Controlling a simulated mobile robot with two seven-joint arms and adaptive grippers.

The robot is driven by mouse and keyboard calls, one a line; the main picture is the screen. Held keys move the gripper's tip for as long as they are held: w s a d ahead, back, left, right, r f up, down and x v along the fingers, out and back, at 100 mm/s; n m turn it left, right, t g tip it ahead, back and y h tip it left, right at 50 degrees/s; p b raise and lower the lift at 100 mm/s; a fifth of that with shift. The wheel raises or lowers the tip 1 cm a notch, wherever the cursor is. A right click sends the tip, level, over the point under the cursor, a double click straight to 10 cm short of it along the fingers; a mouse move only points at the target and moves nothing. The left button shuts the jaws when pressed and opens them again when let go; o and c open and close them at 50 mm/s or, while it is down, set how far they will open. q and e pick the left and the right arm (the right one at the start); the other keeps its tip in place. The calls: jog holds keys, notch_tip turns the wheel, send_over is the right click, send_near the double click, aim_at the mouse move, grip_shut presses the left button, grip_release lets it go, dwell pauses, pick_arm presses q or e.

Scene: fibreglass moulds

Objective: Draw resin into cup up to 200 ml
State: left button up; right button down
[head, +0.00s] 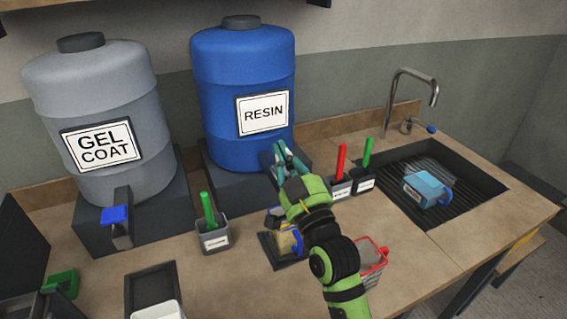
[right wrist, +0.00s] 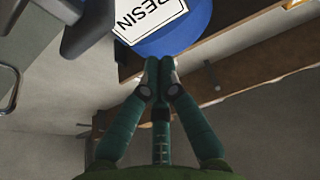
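The blue resin barrel (head: 243,75) with its RESIN label stands on a dark stand at the back. It also shows upside down in the right wrist view (right wrist: 195,28). My right gripper (head: 281,155) is in front of the barrel's lower right side. Its fingertips meet in the right wrist view (right wrist: 158,68), with nothing seen between them. A cup with yellowish colouring and a blue edge (head: 287,243) stands on a dark pad, partly hidden behind my right arm. Its fill level cannot be read. The resin tap is mostly hidden by my arm. My left gripper is not in view.
The grey gel coat barrel (head: 95,120) with a blue-handled tap (head: 116,216) stands left. Small holders with green and red sticks (head: 341,180) line the counter. A red-rimmed container (head: 374,258) sits beside my arm. A blue jug (head: 426,188) lies in the sink (head: 480,184).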

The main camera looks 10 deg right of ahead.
notch_tip(320, 180, down, 4)
jog(key=shift+s+f, duration=0.1)
jog(key=shift+s, duration=0.05)
dwell(0.3)
notch_tip(320, 180, down, 2)
jog(key=shift+f+b, duration=0.15)
jog(key=shift+b, duration=0.3)
jog(key=shift+f, duration=0.1)
dwell(0.6)
